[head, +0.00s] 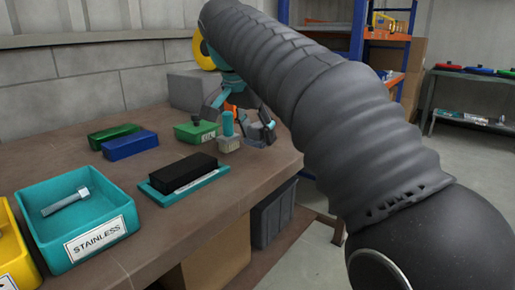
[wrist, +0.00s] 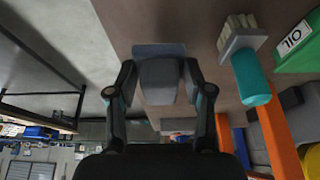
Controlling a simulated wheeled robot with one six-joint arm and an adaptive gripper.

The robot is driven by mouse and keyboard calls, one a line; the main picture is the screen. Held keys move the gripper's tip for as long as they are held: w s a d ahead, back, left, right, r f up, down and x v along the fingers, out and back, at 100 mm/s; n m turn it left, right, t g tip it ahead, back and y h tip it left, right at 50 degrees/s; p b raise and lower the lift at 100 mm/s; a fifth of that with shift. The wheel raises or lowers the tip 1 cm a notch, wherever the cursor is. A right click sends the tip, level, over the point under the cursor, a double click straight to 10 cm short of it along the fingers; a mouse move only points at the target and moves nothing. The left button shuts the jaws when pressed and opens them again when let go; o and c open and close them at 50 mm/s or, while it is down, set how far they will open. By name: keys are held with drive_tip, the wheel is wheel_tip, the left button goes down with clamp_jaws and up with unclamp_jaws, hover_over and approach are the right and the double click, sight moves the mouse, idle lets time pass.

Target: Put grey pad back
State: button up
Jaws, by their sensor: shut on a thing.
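My gripper (wrist: 160,85) is shut on the grey pad (wrist: 158,82), a grey block with a wider, darker flat plate at its far end. Both fingers press on its sides in the wrist view. In the head view my gripper (head: 242,112) is over the far right part of the bench, partly behind my arm. The grey pad (head: 261,134) shows there close to the bench's right edge, just right of a brush with a teal handle (head: 228,124). I cannot tell whether the pad touches the bench.
The brush (wrist: 250,75) and a green OIL box (wrist: 298,45) are close on the right in the wrist view. On the bench (head: 110,173) are a black block (head: 183,170) on a teal tray, green and blue blocks, and a teal STAINLESS bin (head: 45,240) holding a bolt.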

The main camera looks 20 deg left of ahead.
sight(258, 146)
drive_tip(key=shift+f+b, duration=0.5)
drive_tip(key=shift+f, duration=1.25)
drive_tip(key=shift+f, duration=0.15)
drive_tip(key=o, duration=1.1)
drive_tip(key=p+v, duration=0.4)
drive_tip(key=v, duration=0.8)
drive_tip(key=shift+d, duration=0.1)
